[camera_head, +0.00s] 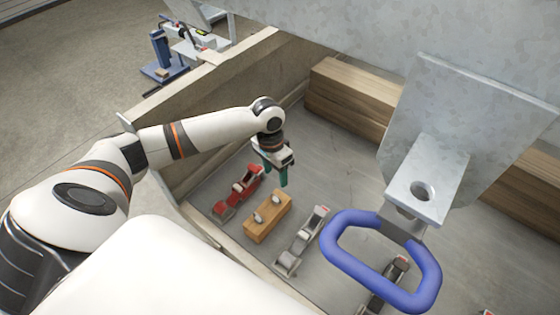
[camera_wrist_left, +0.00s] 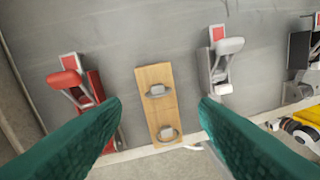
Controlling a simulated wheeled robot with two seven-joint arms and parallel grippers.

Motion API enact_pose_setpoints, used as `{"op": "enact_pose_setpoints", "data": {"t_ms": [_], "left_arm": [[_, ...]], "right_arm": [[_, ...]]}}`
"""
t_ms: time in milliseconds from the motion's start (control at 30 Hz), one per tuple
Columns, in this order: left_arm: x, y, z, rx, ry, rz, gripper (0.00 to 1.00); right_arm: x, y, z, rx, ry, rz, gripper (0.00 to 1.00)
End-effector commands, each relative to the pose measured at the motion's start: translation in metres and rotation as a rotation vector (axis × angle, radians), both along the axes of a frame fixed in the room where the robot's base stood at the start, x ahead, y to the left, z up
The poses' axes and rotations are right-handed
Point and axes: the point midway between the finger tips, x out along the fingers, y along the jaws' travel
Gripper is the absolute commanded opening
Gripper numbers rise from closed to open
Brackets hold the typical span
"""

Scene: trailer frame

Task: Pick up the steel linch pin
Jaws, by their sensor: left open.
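Two small steel linch pins with rings stand on a light wooden block (camera_head: 267,217) on the grey floor. In the left wrist view one pin (camera_wrist_left: 157,89) is near the top of the block and the other (camera_wrist_left: 168,132) near its lower end. I cannot tell which one is meant. My left gripper (camera_head: 274,178) has green fingers and hangs just beyond the block in the head view. In the left wrist view its open fingers (camera_wrist_left: 160,108) frame the block from both sides, with nothing between them gripped. My right gripper is not in view.
A red latch clamp (camera_head: 238,190) lies left of the block, and a grey one (camera_head: 301,242) lies right. A blue loop (camera_head: 381,262) hangs by a galvanized bracket (camera_head: 425,180) in the foreground. Wooden beams (camera_head: 350,95) lie behind. A side wall (camera_head: 215,110) borders the left.

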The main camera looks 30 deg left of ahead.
Motion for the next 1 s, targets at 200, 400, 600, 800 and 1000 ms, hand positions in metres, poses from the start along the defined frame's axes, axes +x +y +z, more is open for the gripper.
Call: {"op": "enact_pose_setpoints", "data": {"t_ms": [200, 400, 600, 800, 1000], "left_arm": [[-0.002, -0.006, -0.036, -0.002, 0.003, 0.000, 0.55], [-0.003, -0.007, -0.050, -0.001, 0.000, -0.002, 0.55], [-0.007, -0.008, -0.078, 0.000, 0.003, -0.002, 0.55], [-0.007, -0.011, -0.098, 0.000, -0.001, -0.003, 0.55], [-0.007, -0.011, -0.099, 0.000, -0.001, -0.004, 0.55]], "right_arm": [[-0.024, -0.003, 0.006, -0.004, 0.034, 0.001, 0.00], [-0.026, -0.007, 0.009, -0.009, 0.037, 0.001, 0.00], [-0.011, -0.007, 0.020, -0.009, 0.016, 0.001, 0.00], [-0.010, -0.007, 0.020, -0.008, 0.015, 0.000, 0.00], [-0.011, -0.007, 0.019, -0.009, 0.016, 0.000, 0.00]]}}
